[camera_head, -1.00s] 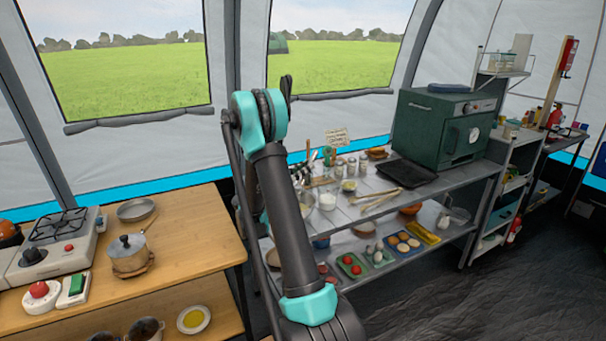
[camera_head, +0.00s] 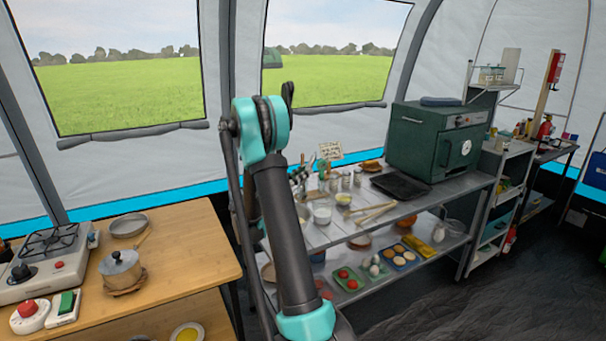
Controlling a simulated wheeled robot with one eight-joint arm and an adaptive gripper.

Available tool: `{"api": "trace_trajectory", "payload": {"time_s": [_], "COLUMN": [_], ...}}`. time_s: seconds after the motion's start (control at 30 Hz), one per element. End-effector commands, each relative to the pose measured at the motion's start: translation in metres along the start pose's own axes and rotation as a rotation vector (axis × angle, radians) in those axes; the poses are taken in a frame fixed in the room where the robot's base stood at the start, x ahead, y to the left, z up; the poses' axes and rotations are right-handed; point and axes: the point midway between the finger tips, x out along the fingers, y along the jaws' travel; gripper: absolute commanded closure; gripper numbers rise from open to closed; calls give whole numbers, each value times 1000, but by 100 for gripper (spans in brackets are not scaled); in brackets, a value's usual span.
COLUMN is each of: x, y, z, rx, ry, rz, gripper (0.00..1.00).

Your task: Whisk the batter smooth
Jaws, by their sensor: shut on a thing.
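My arm rises through the middle of the head view and bends at a teal joint, then runs down behind itself. My gripper is hidden behind the arm, so its jaws and anything in them do not show. No whisk can be made out. A white bowl (camera_head: 322,213) with pale contents stands on the grey metal shelf unit (camera_head: 410,213), just right of my arm. A smaller bowl with yellow contents (camera_head: 343,198) stands behind it. I cannot tell whether either holds batter.
Upright utensils (camera_head: 303,172) stand behind the bowls, and wooden tools (camera_head: 376,214) lie to their right. A green oven (camera_head: 425,143) is at the back right. A wooden table (camera_head: 185,250) at left bears a stove (camera_head: 45,262) and a pot (camera_head: 120,268). The floor at right is clear.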

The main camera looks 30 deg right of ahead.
Motion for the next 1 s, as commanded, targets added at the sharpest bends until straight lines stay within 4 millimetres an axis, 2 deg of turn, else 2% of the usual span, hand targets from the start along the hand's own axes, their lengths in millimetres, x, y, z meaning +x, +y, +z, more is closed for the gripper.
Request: {"api": "trace_trajectory", "payload": {"time_s": [0.47, 1.0], "x": [1, 17], "y": [0, 0], "z": [2, 43], "rx": [0, 0], "ry": [0, 0], "rz": [0, 0], "gripper": [100, 100]}}
